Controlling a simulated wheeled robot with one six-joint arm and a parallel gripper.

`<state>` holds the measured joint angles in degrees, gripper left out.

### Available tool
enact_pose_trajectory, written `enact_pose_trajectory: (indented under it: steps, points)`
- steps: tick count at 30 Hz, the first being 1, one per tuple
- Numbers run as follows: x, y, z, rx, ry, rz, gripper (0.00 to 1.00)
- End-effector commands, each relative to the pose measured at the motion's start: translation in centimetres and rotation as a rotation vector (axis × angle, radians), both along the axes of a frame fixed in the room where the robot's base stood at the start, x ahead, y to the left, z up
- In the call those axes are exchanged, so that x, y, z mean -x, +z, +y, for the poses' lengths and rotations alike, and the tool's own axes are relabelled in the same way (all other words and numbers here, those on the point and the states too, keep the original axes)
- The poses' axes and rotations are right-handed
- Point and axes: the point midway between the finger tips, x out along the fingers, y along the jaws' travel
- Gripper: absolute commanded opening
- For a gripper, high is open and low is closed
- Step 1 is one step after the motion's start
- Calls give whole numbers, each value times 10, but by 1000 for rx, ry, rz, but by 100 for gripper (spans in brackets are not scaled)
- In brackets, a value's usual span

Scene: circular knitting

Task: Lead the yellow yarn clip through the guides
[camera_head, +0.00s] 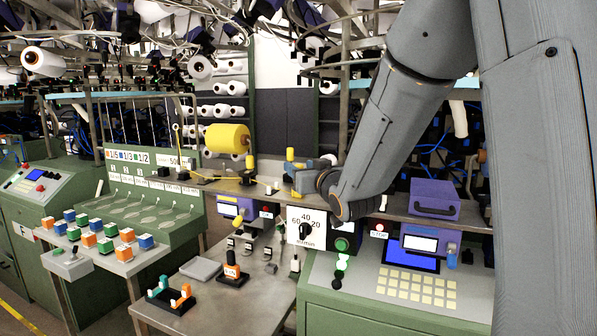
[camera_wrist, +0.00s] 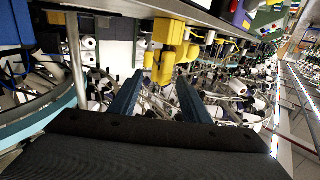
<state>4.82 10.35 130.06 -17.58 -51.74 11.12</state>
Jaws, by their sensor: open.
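A yellow yarn cone (camera_head: 228,138) sits above the rail at the machine's back, and yellow yarn runs along the rail (camera_head: 215,178) below it. Small yellow pieces stand on the rail, one at its left (camera_head: 249,162) and one (camera_head: 290,155) by my gripper (camera_head: 297,180). In the wrist view my gripper (camera_wrist: 158,82) is open, with its two dark blue fingers apart. A yellow piece (camera_wrist: 162,66) shows between and just beyond the fingertips, below a yellow block (camera_wrist: 168,31). I cannot tell for sure which piece is the clip, or whether the fingers touch it.
The bench (camera_head: 215,310) holds a black holder with orange and green pieces (camera_head: 170,295). Coloured blocks (camera_head: 97,226) stand on the left table.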

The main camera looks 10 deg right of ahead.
Motion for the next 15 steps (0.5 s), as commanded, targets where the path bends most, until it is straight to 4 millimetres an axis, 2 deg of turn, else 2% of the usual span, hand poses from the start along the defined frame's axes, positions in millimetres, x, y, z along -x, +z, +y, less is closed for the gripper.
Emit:
enact_pose_trajectory:
  steps: [6,14,15]
  points:
    - [-19,1,4,0,2,0,43]
    - [-21,0,4,1,2,0,43]
    - [-21,0,4,1,2,0,40]
